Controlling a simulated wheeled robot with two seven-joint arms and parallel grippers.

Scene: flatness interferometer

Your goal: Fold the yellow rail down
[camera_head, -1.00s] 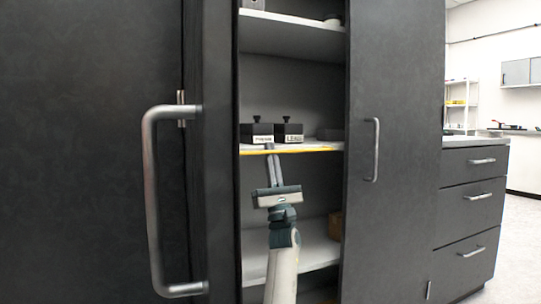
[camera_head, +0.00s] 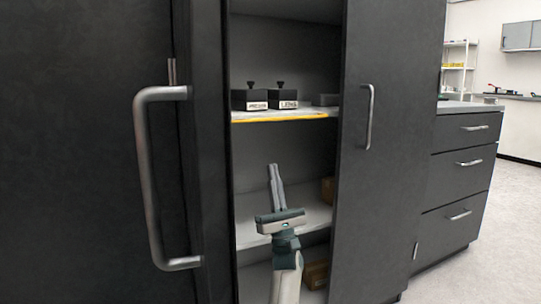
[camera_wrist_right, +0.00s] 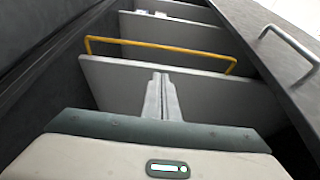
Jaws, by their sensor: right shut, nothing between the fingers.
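The yellow rail (camera_head: 280,117) runs along the front edge of the middle shelf (camera_head: 255,115) inside the open dark cabinet. In the right wrist view the rail (camera_wrist_right: 160,45) is a thin bar with short bent ends beside a pale shelf panel (camera_wrist_right: 120,85). Whether it is up or down I cannot tell for certain. My right gripper (camera_head: 274,168) is shut and empty, below the rail and apart from it, in front of the opening. Its fingers (camera_wrist_right: 162,80) also show in the wrist view. My left gripper is not in view.
Two black boxes, one labelled LENS (camera_head: 286,99), stand on the shelf above the rail. A lower shelf (camera_head: 250,215) and brown boxes (camera_head: 315,274) are below. Dark doors with metal handles (camera_head: 145,180) (camera_head: 369,115) flank the narrow opening. Drawers (camera_head: 460,180) stand at right.

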